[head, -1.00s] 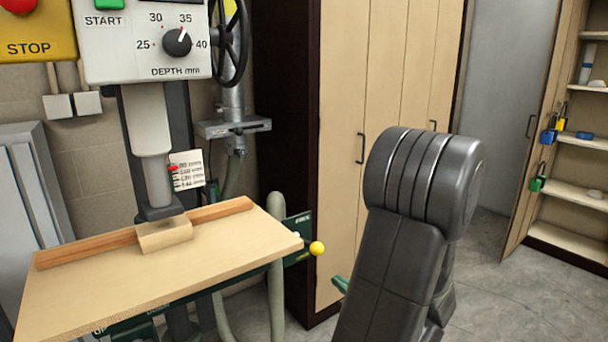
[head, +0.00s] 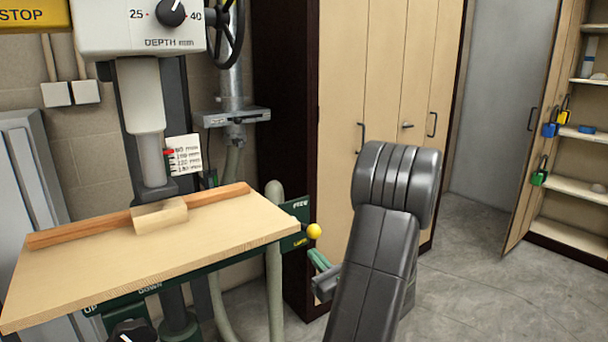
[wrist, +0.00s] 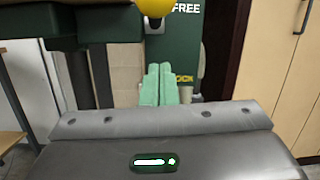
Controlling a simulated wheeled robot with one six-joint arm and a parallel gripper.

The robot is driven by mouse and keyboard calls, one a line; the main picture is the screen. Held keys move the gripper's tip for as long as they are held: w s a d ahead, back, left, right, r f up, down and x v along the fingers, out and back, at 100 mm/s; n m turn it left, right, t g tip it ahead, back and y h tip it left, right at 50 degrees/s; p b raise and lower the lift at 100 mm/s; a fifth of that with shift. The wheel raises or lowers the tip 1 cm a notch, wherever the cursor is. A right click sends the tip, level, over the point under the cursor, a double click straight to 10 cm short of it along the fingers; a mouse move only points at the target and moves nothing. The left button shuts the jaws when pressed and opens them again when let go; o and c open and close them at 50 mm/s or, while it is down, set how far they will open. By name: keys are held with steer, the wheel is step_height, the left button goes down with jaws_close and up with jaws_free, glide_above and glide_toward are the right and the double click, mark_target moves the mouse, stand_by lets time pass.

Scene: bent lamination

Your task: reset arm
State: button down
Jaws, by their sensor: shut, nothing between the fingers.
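My gripper (wrist: 160,84) shows in the wrist view as two pale green fingers lying side by side, shut with nothing between them. The fingers point toward a green plate marked FREE (wrist: 195,40) with a yellow ball knob (wrist: 155,7) at the top of that view. In the head view the green fingertips (head: 318,260) show just left of my dark arm, below the yellow knob (head: 313,230) and to the right of the machine table (head: 200,235). Much of the gripper is hidden behind my arm there.
A wooden block (head: 160,215) sits against a brown fence (head: 90,230) on the table under the machine head (head: 135,30). A wooden cabinet (head: 340,120) stands behind my arm. Open shelves with padlocks (head: 549,130) are at the right. Grey floor (head: 480,290) is clear at lower right.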

steer(key=w+a+f+t+y+b, duration=0.2)
steer(key=f+t+b, duration=0.3)
steer(key=b, duration=0.5)
steer(key=shift+w+a+y+b, duration=0.3)
steer(key=shift+w+y+b, duration=0.15)
steer(key=shift+w, duration=0.4)
